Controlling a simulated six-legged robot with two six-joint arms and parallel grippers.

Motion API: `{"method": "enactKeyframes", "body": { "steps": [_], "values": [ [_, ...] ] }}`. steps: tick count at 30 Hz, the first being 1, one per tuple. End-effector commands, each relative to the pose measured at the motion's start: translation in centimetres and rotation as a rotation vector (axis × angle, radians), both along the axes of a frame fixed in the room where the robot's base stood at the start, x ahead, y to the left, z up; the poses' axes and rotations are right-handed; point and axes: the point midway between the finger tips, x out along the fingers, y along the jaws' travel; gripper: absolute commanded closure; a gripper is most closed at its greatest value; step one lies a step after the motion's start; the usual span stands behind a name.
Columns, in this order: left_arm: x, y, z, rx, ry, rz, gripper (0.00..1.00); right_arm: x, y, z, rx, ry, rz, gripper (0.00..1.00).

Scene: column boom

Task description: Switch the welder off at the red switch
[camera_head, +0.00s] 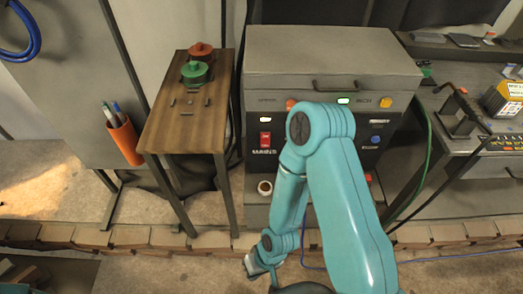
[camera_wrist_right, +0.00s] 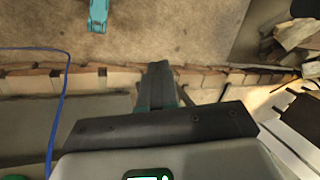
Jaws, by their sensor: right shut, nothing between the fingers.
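The welder (camera_head: 334,65) is a grey-topped box with a dark front, at the middle of the head view. Its red switch (camera_head: 265,139) sits on the left of the front panel, above a white label. My right arm crosses in front of the panel's middle, but the switch is uncovered. My right gripper (camera_head: 252,267) hangs low, below and apart from the switch. In the right wrist view its dark fingers (camera_wrist_right: 159,84) are shut and empty. My left gripper is not in view.
A wooden stand (camera_head: 186,115) with red and green knobs stands left of the welder. An orange pen cup (camera_head: 124,138) is beside it. A workbench (camera_head: 470,145) stands at the right. A brick edging (camera_head: 130,237) crosses the floor.

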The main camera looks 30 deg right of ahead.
Motion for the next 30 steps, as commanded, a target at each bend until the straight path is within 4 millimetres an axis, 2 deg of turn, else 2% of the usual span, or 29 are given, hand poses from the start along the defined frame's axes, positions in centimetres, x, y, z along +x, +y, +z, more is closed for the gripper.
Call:
{"method": "enactKeyframes", "body": {
  "steps": [11, 14, 17, 20, 21, 24, 27, 30],
  "values": [
    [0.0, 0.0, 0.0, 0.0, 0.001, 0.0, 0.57, 0.0, 0.0, 0.0, 0.0, 0.0, 0.0, 1.0],
    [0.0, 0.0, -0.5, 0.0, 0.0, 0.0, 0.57, 0.9, -0.2, -0.4, -0.012, -0.037, -0.018, 1.0],
    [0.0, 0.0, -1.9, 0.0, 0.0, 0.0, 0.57, 4.0, -1.6, -1.1, -0.066, -0.177, -0.088, 1.0],
    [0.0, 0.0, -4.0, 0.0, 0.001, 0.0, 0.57, 9.1, -4.4, -0.8, -0.177, -0.417, -0.203, 1.0],
    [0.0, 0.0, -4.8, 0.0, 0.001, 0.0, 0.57, 11.1, -5.8, -0.1, -0.235, -0.523, -0.251, 1.0],
    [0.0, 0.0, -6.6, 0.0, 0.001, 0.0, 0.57, 14.9, -9.6, 2.8, -0.395, -0.774, -0.363, 1.0],
    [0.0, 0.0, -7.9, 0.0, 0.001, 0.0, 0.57, 16.7, -12.8, 6.3, -0.553, -0.979, -0.45, 1.0],
    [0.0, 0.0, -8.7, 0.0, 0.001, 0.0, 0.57, 17.1, -14.9, 9.4, -0.679, -1.119, -0.507, 1.0]
  ]
}}
